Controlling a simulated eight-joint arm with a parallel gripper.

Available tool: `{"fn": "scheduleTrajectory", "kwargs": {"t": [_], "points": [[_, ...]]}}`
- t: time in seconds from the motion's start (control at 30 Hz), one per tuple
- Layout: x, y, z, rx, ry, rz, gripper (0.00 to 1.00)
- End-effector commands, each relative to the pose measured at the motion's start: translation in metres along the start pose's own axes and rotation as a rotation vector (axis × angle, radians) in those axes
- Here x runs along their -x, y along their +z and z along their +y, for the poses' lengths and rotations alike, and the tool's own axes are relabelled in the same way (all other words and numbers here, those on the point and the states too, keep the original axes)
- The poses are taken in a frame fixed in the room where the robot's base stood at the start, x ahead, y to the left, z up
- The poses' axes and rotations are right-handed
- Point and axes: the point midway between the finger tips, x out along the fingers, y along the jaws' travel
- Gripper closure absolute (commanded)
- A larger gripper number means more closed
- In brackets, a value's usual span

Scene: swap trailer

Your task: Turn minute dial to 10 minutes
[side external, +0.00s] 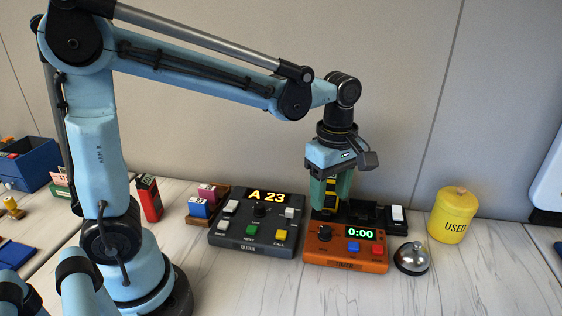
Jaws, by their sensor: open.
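The orange timer box (345,256) stands on the table right of centre. Its green display (360,234) reads 0:00. A round black dial (325,233) sits on its upper left, beside a blue button (353,247) and a red button (379,248). The dial's markings are too small to read. My gripper (327,212) points down just above and behind the dial, near the box's back edge. It is open, and nothing shows between its fingers. I cannot tell whether a fingertip touches the dial or the box.
A dark console (258,240) reading "A 23" stands close at left. A silver bell (412,258) and a yellow "USED" canister (452,215) stand at right. A black block with a white switch (398,215) is behind the timer. The table's front right is clear.

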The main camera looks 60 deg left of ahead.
Motion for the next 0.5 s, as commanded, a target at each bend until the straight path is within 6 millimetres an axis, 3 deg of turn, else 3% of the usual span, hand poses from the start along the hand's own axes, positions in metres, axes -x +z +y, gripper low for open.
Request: {"fn": "scheduleTrajectory", "kwargs": {"t": [0.5], "points": [[-0.074,0.000,0.000,-0.001,0.001,0.000,0.45]]}}
